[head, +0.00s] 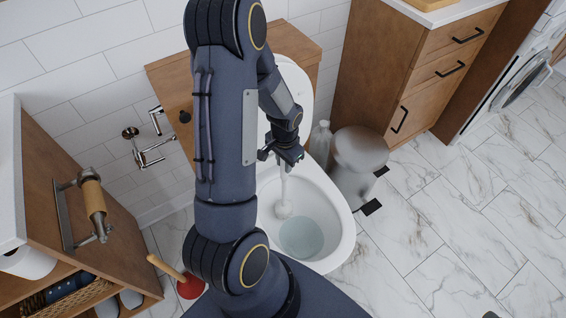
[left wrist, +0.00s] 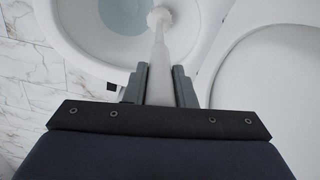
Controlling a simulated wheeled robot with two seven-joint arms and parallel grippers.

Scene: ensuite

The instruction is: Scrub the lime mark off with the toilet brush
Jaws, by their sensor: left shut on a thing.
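My left gripper (head: 286,155) is above the toilet bowl and shut on the handle of the white toilet brush (head: 285,190). The brush points down into the bowl, its head (head: 284,209) against or close to the inner wall above the water. In the left wrist view the handle (left wrist: 158,75) runs between the two fingers (left wrist: 160,85) to the bristle head (left wrist: 159,17) near the water's edge. The toilet (head: 338,214) has its lid raised. I cannot make out the lime mark in either view. My right gripper is not in view.
A red plunger (head: 190,287) stands at the lower left, near a wooden cabinet (head: 75,190). Marble floor (head: 450,240) is open on the right.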

